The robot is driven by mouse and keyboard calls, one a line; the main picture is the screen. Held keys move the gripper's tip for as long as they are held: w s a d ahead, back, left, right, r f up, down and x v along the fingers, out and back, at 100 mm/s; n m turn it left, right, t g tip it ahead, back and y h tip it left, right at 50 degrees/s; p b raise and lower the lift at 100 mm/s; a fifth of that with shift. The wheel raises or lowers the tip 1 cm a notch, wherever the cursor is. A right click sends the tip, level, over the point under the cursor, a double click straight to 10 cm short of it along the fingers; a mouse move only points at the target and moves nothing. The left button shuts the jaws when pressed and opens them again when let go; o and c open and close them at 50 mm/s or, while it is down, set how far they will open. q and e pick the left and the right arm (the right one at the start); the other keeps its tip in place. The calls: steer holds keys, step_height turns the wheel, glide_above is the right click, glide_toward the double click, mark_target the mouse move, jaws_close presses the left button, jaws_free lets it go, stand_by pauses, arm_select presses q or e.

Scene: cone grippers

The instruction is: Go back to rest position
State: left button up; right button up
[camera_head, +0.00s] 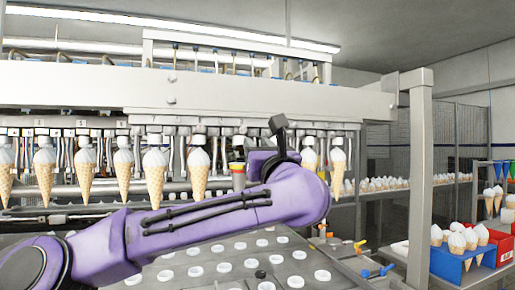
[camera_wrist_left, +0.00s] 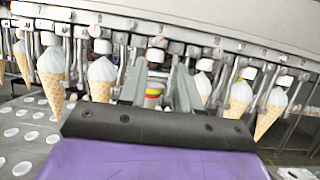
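My left arm, purple, reaches across the head view from the lower left toward the hanging row of cones. My left gripper (camera_wrist_left: 160,78) shows in the left wrist view with its two grey fingers apart. I see no cone held between them. In the head view the gripper is mostly hidden behind my wrist. White-topped cones hang in a row, such as one cone (camera_head: 154,172) left of my wrist and another (camera_wrist_left: 102,78) left of the fingers. The holder straight beyond the fingers has no cone. My right gripper is not in view.
A grey machine frame with an upright post (camera_head: 420,180) stands at the right. A tray (camera_head: 215,262) with several white round caps lies below my arm. A blue box (camera_head: 446,264) with cones stands at lower right. A yellow-and-red item (camera_head: 237,169) is behind the row.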

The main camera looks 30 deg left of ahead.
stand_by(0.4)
